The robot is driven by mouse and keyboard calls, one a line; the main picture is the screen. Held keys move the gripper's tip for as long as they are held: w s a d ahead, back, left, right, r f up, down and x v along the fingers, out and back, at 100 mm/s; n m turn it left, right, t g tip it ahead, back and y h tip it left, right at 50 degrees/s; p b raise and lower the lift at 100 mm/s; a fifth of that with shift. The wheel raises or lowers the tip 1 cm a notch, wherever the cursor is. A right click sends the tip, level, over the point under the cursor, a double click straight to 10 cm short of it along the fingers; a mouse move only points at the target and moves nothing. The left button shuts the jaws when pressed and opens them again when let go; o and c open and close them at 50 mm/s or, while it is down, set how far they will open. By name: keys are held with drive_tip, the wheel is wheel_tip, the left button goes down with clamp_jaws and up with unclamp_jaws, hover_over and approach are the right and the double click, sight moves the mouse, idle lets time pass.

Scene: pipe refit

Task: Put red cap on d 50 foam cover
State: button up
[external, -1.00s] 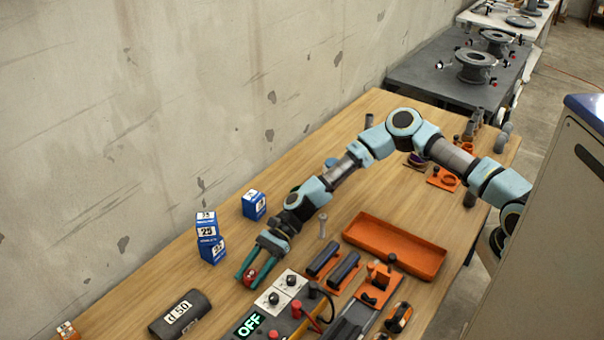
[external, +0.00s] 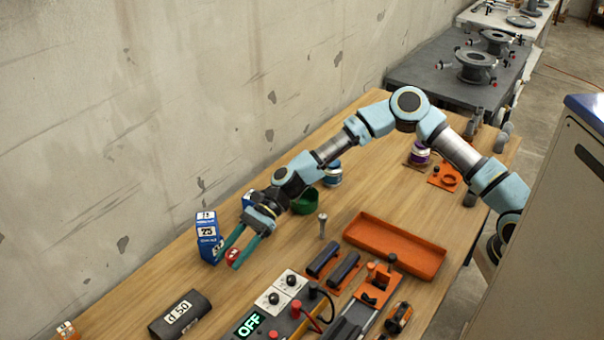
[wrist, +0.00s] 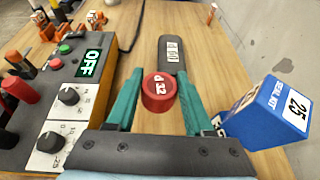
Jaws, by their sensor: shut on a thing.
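The red cap (external: 232,256) is between the teal fingers of my gripper (external: 228,264), which is shut on it above the table. In the wrist view, the red cap (wrist: 158,93) sits between the fingertips of my gripper (wrist: 159,80); its white mark seems to read "d 32". The dark grey d 50 foam cover (external: 196,303) lies on the table at the lower left, label up. In the wrist view, the foam cover (wrist: 173,70) is beyond the cap, which is apart from it in the external view.
Stacked blue boxes (external: 208,232) stand close to the left of my gripper; one box (wrist: 262,112) is near the right finger in the wrist view. The control panel marked OFF (external: 250,324) lies right of the cover. An orange tray (external: 395,245) is farther right. Bare wood surrounds the cover's left end.

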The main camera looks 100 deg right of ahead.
sight(226, 254)
drive_tip(key=w+a+r+b, duration=0.1)
drive_tip(key=w+a, duration=0.2)
drive_tip(key=w, duration=0.3)
drive_tip(key=w+a+r+m+t+h+b, duration=0.1)
drive_tip(key=w+a+r, duration=0.1)
drive_tip(key=w+a, duration=0.2)
drive_tip(key=w, duration=0.2)
drive_tip(key=shift+w+m+h+b, duration=0.3)
drive_tip(key=shift+w+b, duration=0.1)
drive_tip(key=shift+t, duration=0.3)
wheel_tip(226, 254, down, 9)
drive_tip(key=shift+d+r+p, duration=0.1)
drive_tip(key=shift+p, duration=0.35)
clamp_jaws()
drive_tip(key=o, duration=1.3)
unclamp_jaws()
drive_tip(key=shift+f, duration=0.2)
drive_tip(key=shift+r, duration=0.25)
drive_tip(key=b+v, duration=0.1)
drive_tip(key=v, duration=1.1)
drive_tip(key=shift+d+f+b, duration=0.1)
drive_tip(key=shift+b, duration=0.3)
